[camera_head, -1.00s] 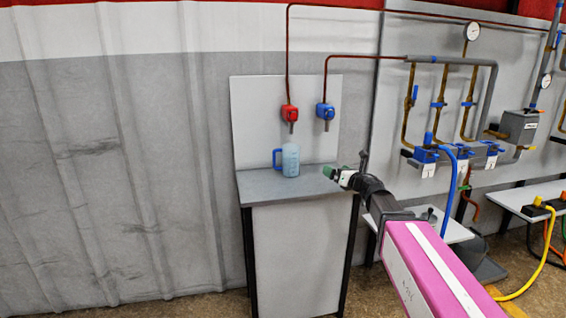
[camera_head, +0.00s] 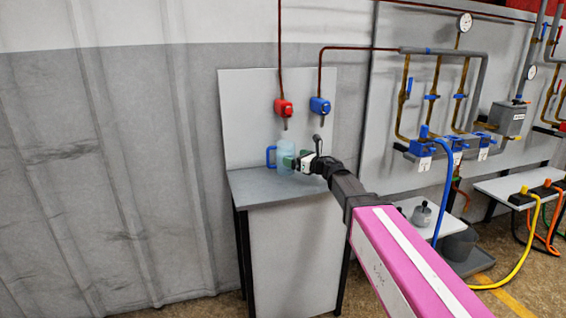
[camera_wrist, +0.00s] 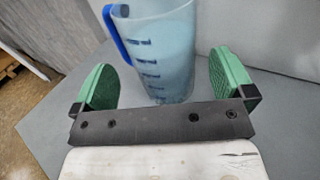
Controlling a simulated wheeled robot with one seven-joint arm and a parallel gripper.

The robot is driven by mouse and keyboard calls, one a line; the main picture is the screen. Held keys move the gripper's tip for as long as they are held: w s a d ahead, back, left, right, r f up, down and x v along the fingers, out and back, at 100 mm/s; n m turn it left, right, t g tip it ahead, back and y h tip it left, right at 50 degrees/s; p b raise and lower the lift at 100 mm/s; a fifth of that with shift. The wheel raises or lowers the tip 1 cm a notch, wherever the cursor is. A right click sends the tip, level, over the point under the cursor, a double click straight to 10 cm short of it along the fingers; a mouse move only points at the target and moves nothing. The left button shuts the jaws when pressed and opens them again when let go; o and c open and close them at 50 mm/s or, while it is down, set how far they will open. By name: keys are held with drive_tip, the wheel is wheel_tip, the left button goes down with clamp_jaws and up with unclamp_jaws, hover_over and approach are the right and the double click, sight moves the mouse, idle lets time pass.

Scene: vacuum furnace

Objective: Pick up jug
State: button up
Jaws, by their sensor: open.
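The jug (camera_head: 285,154) is translucent light blue with a darker blue handle on its left. It stands upright on the grey top of a small cabinet, below the red tap. My gripper (camera_head: 297,162) is at the jug's right side in the head view and covers part of it. In the wrist view the jug (camera_wrist: 155,55) stands just ahead, roughly midway between the two green finger pads of my open gripper (camera_wrist: 165,82). Its handle (camera_wrist: 114,35) points to the upper left. The jug's top is cut off there.
The cabinet top (camera_head: 255,187) is otherwise clear, with a grey back panel (camera_head: 245,110) behind. A red tap (camera_head: 284,107) and a blue tap (camera_head: 320,106) hang above. Blue valves (camera_head: 424,147), a hose and a low table with a small grey container (camera_head: 421,214) are to the right.

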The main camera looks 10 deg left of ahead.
sight(287, 155)
drive_tip(key=x, duration=0.5)
drive_tip(key=shift+w+f, duration=0.1)
drive_tip(key=shift+w, duration=0.05)
drive_tip(key=c, duration=1.4)
